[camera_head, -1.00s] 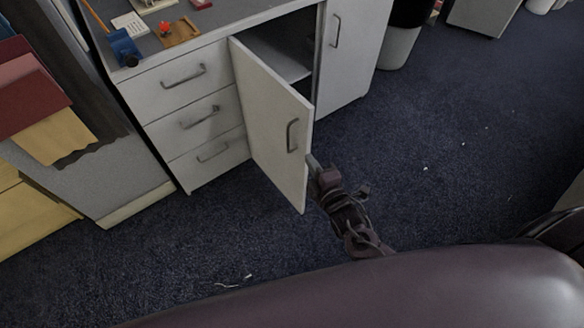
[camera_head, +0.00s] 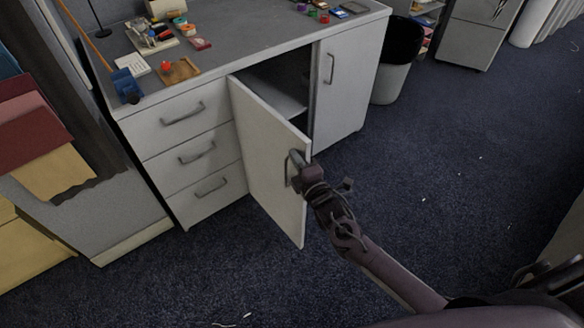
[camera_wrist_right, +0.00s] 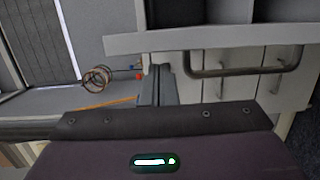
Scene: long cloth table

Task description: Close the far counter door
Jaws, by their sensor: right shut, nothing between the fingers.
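The light grey counter door (camera_head: 265,150) stands ajar, swung outward from its edge beside the drawers, with the dark inside of the cabinet (camera_head: 275,88) showing behind it. Its bar handle (camera_head: 288,172) is near the free edge and partly hidden by my right gripper. My right gripper (camera_head: 297,160) is shut and empty, at the door's free edge by the handle; whether it touches is unclear. In the right wrist view the shut fingers (camera_wrist_right: 158,85) are beside the handle (camera_wrist_right: 245,68) and near the door's edge (camera_wrist_right: 180,38). My left gripper is not in view.
A shut door (camera_head: 345,85) is right of the opening, and several shut drawers (camera_head: 195,155) are left of it. Small items lie on the countertop (camera_head: 240,35). A waste bin (camera_head: 397,65) stands beyond the counter. The carpet (camera_head: 450,170) on the right is mostly clear.

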